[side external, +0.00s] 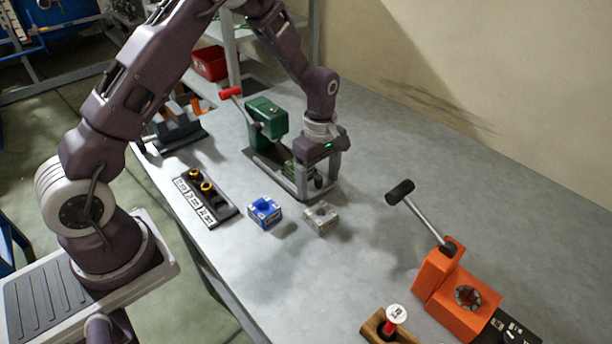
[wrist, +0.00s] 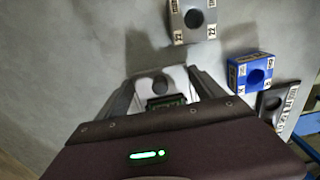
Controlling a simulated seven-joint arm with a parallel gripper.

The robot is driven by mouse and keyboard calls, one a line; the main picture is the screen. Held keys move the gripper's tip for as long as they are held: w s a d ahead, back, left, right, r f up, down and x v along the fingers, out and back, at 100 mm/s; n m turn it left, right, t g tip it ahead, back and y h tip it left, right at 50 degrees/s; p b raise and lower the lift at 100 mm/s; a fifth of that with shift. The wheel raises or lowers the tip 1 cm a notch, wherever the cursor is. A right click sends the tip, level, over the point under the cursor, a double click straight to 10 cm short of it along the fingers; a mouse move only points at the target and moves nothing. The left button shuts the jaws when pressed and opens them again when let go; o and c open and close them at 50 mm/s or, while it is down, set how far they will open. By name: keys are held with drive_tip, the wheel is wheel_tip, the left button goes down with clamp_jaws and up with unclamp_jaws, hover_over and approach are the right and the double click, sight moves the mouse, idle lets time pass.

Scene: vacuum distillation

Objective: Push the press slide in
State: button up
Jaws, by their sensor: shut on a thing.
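The green press (side external: 267,120) stands on the bench with its red-tipped lever (side external: 230,92) raised to the left. Its slide (wrist: 152,86) sits low at the front of the press base; a grey plate with a round opening shows in the wrist view. My gripper (side external: 317,180) points down at the slide end of the press, with one finger on each side. It also shows in the wrist view (wrist: 160,84), shut on the slide. My gripper and wrist partly hide the slide and the contact in the side view.
A blue block (side external: 264,211) and a grey block (side external: 321,216) with holes lie just in front of the press. A labelled rack (side external: 206,199) is to their left. An orange fixture with a black-handled lever (side external: 462,304) stands at the right front. The bench right of the press is clear.

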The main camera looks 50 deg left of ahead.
drive_tip(key=shift+a, duration=4.9)
drive_tip(key=o, duration=1.1)
drive_tip(key=shift+w+r, duration=0.1)
drive_tip(key=shift+r, duration=0.45)
drive_tip(key=shift+d+r, duration=0.2)
drive_tip(key=shift+r, duration=2.8)
drive_tip(key=shift+r, duration=0.1)
